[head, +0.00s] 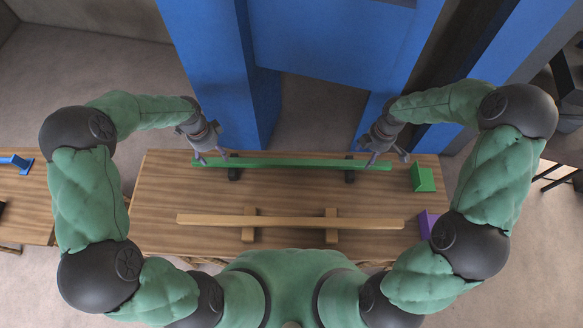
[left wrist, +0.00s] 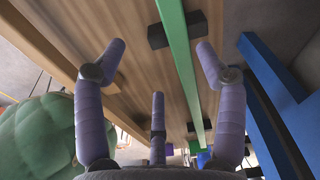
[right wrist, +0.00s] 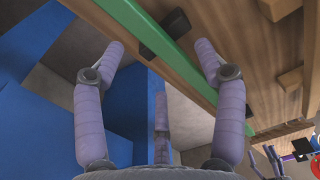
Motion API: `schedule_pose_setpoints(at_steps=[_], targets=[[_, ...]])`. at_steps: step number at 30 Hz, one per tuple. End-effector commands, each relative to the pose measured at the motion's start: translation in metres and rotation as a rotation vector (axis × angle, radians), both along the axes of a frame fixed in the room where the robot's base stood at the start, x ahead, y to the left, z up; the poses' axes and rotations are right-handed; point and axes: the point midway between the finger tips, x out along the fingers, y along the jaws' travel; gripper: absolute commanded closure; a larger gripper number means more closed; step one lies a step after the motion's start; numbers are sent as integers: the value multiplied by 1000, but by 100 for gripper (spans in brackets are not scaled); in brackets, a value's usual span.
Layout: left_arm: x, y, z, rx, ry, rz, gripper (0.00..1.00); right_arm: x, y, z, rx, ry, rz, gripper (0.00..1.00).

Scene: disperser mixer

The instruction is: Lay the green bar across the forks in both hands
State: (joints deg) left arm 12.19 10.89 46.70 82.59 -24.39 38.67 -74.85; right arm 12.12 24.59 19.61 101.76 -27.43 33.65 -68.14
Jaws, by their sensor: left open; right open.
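The long green bar (head: 290,163) lies along the table's far side, across two black blocks (head: 234,174) (head: 350,176). My left gripper (head: 212,157) is open and empty at the bar's left end. In the left wrist view the bar (left wrist: 178,55) runs through the space between its spread fingers (left wrist: 160,55). My right gripper (head: 383,155) is open and empty near the bar's right end. In the right wrist view the bar (right wrist: 165,45) crosses between its fingers (right wrist: 159,47). Contact with the bar cannot be told. I cannot tell which parts are the forks.
A wooden bar (head: 290,220) lies on two wooden blocks (head: 249,234) (head: 331,236) nearer to me on the table (head: 165,185). A green block (head: 423,178) and a purple block (head: 427,222) sit at the right. A large blue frame (head: 215,60) stands behind the table.

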Motion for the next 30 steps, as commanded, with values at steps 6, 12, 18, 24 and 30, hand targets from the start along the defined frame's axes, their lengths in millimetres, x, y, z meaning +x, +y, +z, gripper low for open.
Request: schedule_pose_setpoints(at_steps=[6,12,18,24,30], targets=[[9,30,1,72,-4,-150,29,13,-32,1,-76,-6,147,29],[10,35,5,83,0,-175,29,14,-36,5,-87,-4,172,29],[10,34,4,82,0,-174,29,14,-36,4,-86,-4,170,29],[9,34,-10,81,3,-172,29,13,-36,-10,-84,0,169,29],[9,34,-42,80,3,-172,29,13,-36,-41,-85,0,170,29]])
